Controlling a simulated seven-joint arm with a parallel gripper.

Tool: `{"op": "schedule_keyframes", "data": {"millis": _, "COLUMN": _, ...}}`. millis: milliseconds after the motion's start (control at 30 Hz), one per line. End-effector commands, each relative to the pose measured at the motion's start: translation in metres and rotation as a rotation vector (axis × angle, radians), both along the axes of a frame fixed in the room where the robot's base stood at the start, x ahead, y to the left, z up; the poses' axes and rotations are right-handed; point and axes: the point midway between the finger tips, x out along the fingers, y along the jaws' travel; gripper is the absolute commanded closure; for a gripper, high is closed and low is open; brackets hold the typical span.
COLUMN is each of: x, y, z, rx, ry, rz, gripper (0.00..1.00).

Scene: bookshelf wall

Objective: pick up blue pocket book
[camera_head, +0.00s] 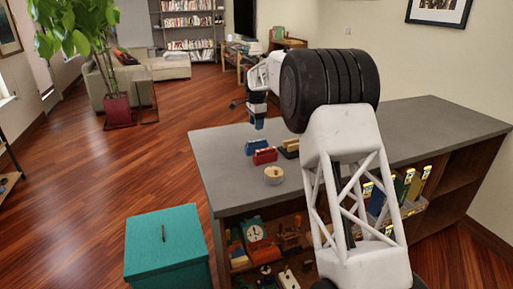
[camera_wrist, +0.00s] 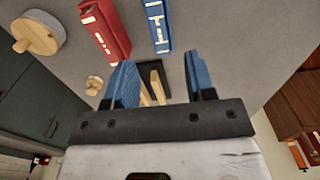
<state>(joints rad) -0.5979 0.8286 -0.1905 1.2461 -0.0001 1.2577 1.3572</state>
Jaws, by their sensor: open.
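The blue pocket book (camera_head: 256,147) lies on the grey counter top, just behind a red book. In the wrist view the blue book (camera_wrist: 157,25) is at the top middle, with white marks along its face. My gripper (camera_head: 258,123) is above the counter, over the area of the blue book and apart from it. In the wrist view my gripper (camera_wrist: 159,60) has its two blue fingers spread with nothing held. The blue book shows beyond the fingertips, roughly in line with the gap between them.
The red book (camera_head: 265,156) lies close beside the blue one. A round wooden piece (camera_head: 273,175) is nearer the front. A black holder with wooden parts (camera_wrist: 150,78) shows between the fingers. Shelves with toys and folders are below the counter (camera_head: 225,165). A teal box (camera_head: 165,245) stands at left.

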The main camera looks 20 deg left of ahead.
Motion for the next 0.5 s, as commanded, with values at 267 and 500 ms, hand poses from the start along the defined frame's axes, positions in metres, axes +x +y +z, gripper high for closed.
{"op": "schedule_keyframes", "data": {"millis": 267, "x": 0.0002, "y": 0.0018, "z": -0.0005, "rx": 0.0, "ry": 0.0, "rz": -0.001, "gripper": 0.5}}
{"op": "schedule_keyframes", "data": {"millis": 500, "x": 0.0003, "y": 0.0016, "z": -0.0074, "rx": 0.0, "ry": 0.0, "rz": -0.001, "gripper": 0.5}}
